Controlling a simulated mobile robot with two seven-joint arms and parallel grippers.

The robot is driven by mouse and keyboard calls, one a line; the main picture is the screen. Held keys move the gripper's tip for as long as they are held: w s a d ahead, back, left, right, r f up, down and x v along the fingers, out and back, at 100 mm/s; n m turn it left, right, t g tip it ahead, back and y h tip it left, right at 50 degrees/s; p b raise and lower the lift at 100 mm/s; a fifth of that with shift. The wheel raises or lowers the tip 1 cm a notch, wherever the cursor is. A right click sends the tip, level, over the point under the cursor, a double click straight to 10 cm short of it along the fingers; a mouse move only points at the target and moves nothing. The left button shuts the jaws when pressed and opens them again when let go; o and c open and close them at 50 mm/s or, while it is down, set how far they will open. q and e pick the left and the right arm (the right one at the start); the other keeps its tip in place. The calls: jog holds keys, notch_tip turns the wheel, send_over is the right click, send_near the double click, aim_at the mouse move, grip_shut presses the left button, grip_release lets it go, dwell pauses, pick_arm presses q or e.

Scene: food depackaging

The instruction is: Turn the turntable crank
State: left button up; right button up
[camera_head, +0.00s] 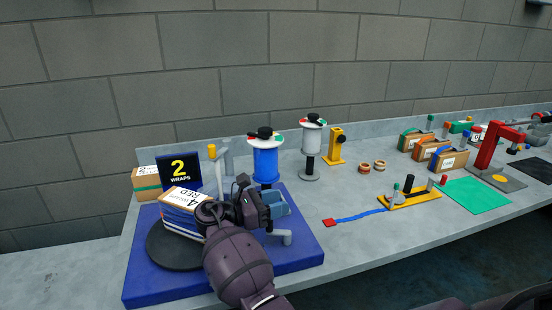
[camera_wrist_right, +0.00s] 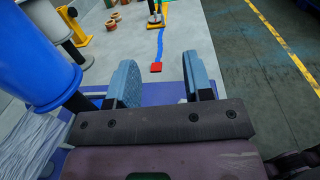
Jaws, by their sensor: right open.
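A black turntable disc (camera_head: 168,252) lies on a blue base (camera_head: 150,288) at the left of the bench. A labelled carton (camera_head: 186,203) with a blue band rests on it. A grey crank-like handle (camera_head: 284,237) stands at the right of the base. My right gripper (camera_head: 280,203) is just above and behind this handle in the head view, fingers apart and empty. In the right wrist view the right gripper (camera_wrist_right: 160,64) has its two blue fingers spread, with nothing between them. My right arm hides part of the disc and base. My left gripper is not in view.
A blue film spool (camera_head: 265,166) stands close behind the right gripper, with a white spool (camera_head: 311,140) beside it. A sign (camera_head: 181,167) reads "2 WRAPS".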

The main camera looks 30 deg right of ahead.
notch_tip(320, 180, up, 14)
jog(key=shift+r+b, duration=0.2)
jog(key=shift+b, duration=0.1)
dwell(0.3)
